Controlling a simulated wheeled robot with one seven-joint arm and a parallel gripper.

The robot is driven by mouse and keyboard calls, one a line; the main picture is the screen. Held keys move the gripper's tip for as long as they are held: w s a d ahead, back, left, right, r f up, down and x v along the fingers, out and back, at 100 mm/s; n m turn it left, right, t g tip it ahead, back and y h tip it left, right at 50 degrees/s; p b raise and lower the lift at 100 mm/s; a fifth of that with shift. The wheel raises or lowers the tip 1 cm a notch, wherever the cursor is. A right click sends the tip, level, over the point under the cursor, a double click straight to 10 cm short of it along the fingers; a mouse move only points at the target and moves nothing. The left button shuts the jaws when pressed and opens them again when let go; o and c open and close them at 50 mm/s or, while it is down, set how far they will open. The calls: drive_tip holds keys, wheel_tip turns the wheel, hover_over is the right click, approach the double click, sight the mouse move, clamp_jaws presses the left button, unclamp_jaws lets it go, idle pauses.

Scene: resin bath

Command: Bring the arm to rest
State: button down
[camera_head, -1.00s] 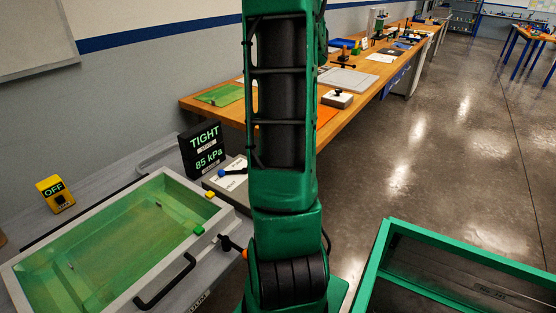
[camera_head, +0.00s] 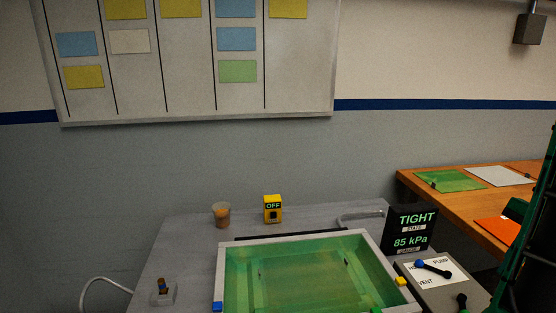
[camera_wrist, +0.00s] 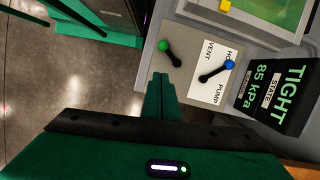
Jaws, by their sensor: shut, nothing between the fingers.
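My gripper (camera_wrist: 160,90) shows in the wrist view as a dark green body with its fingers together and nothing between them. The fingers hang over the floor side, close to the near edge of the grey valve panel (camera_wrist: 193,68). The panel carries a lever with a green knob (camera_wrist: 164,46) and a lever with a blue knob (camera_wrist: 229,65), beside the labels HOLD, PUMP and VENT. In the head view part of my green arm (camera_head: 530,240) stands at the right edge; the gripper's fingertips cannot be made out there.
The green resin bath (camera_head: 222,280) lies on a grey table. A black display (camera_head: 410,231) reads TIGHT, 85 kPa. A yellow OFF switch box (camera_head: 273,209), a cup (camera_head: 221,215) and a small clear holder (camera_head: 163,293) stand around it. A wooden bench (camera_head: 470,214) is at the right.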

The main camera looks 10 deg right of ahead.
drive_tip(key=w+a+r+n+h, duration=0.1)
drive_tip(key=a+n, duration=0.2)
drive_tip(key=a, duration=0.3)
drive_tip(key=a+r+n, duration=0.2)
drive_tip(key=a, duration=0.5)
drive_tip(key=s+a+f+n+h, duration=0.1)
drive_tip(key=s+a+n+h, duration=0.1)
drive_tip(key=s+a+n, duration=0.4)
drive_tip(key=a, duration=0.3)
drive_tip(key=shift+s+a+f, duration=0.25)
drive_tip(key=shift+a+f, duration=0.05)
drive_tip(key=shift+a, duration=0.05)
drive_tip(key=shift+w+f, duration=0.25)
drive_tip(key=shift+w, duration=0.4)
